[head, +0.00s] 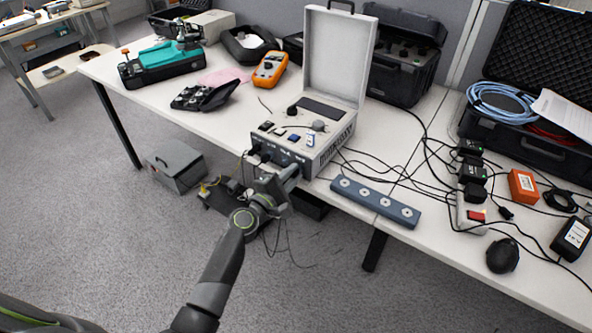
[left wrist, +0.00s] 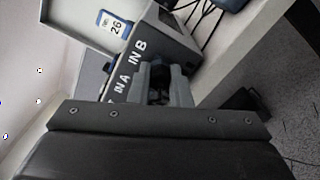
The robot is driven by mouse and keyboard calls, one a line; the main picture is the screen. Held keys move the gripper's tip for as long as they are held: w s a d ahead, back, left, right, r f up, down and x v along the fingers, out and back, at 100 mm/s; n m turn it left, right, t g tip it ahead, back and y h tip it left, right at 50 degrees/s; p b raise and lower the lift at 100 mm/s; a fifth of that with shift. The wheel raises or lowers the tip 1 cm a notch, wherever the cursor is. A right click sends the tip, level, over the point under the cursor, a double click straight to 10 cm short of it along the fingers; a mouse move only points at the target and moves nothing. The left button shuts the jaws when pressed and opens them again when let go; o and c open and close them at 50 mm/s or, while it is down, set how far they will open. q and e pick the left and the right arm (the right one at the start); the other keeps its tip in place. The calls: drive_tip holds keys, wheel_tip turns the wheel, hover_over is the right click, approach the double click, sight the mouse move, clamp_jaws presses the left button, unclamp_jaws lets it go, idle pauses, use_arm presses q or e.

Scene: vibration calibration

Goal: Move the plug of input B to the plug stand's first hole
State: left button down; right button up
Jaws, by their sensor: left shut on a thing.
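The grey calibration unit (head: 337,137) stands near the table's front edge with its lid open. Its front panel shows in the left wrist view with the labels IN A and IN B (left wrist: 137,55). My left gripper (head: 289,176) is at this panel. In the left wrist view its fingers (left wrist: 163,84) are shut on the dark plug of input B (left wrist: 159,70), beside the IN B label. The fingers hide much of the plug, and I cannot tell whether it is fully seated. The blue-grey plug stand (head: 362,197), with several holes in a row, lies right of the unit. My right gripper is not in view.
Black cables run over the table behind the plug stand to several black adapters (head: 472,172). An orange multimeter (head: 270,69) lies behind the unit at the left.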

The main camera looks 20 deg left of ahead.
use_arm(q)
drive_tip(key=shift+n+p, duration=0.4)
drive_tip(key=shift+n, duration=1.1)
drive_tip(key=shift+n+p, duration=0.5)
drive_tip(key=shift+n, duration=1.5)
drive_tip(key=shift+n+p, duration=0.45)
drive_tip(key=shift+n, duration=0.55)
drive_tip(key=shift+n, duration=1)
